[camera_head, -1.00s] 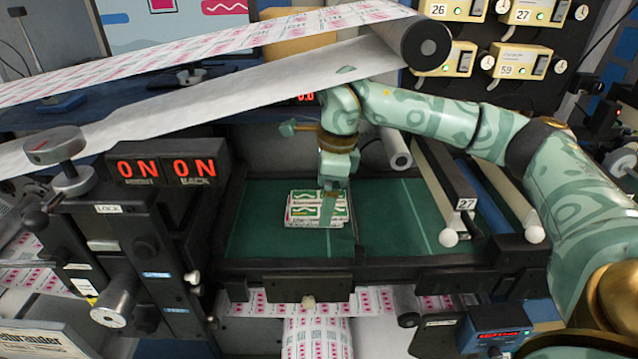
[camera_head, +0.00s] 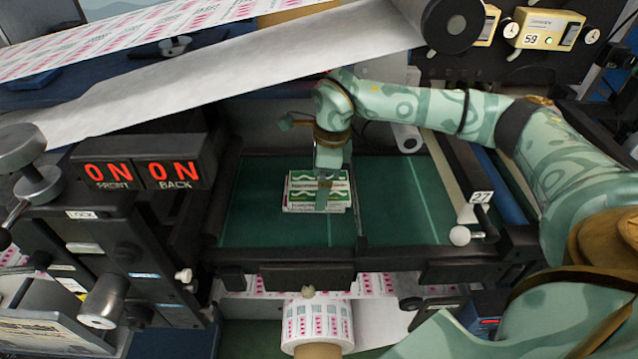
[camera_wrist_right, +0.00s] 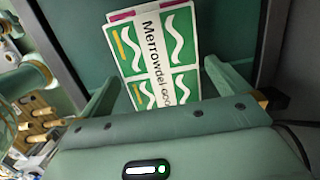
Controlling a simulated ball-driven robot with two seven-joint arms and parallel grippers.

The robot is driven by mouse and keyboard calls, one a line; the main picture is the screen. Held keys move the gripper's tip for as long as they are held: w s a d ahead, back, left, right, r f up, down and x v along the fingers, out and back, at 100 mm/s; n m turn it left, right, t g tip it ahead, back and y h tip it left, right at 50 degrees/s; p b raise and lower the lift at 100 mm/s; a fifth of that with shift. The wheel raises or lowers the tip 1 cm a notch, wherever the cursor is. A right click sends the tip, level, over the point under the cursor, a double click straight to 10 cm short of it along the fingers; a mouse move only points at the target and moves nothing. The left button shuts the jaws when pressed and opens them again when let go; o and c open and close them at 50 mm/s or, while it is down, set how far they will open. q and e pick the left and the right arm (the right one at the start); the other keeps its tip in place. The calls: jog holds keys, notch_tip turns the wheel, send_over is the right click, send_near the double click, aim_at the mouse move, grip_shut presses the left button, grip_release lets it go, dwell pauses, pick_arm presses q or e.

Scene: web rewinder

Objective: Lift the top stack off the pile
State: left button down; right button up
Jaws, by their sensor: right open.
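A pile of green-and-white printed labels (camera_head: 301,190) lies on the green bed (camera_head: 260,225) of the rewinder. In the right wrist view, the top stack (camera_wrist_right: 130,45) has white wavy lines and a pale paper band reading "Merrowdel Goo...". My right gripper (camera_head: 325,197) points down at the pile from above, and one finger hides part of it. In the wrist view, the fingers of my right gripper (camera_wrist_right: 163,75) are apart, one on each side of the stack, with gaps showing. I cannot tell how deep the fingertips reach. My left gripper is not in view.
A control block with red "ON" displays (camera_head: 140,174) stands left. A rail tagged 27 (camera_head: 465,185) bounds the right. Bare bed lies beside the pile.

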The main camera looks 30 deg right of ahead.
jog(key=shift+f, duration=0.25)
jog(key=c, duration=0.9)
jog(key=shift+r, duration=0.15)
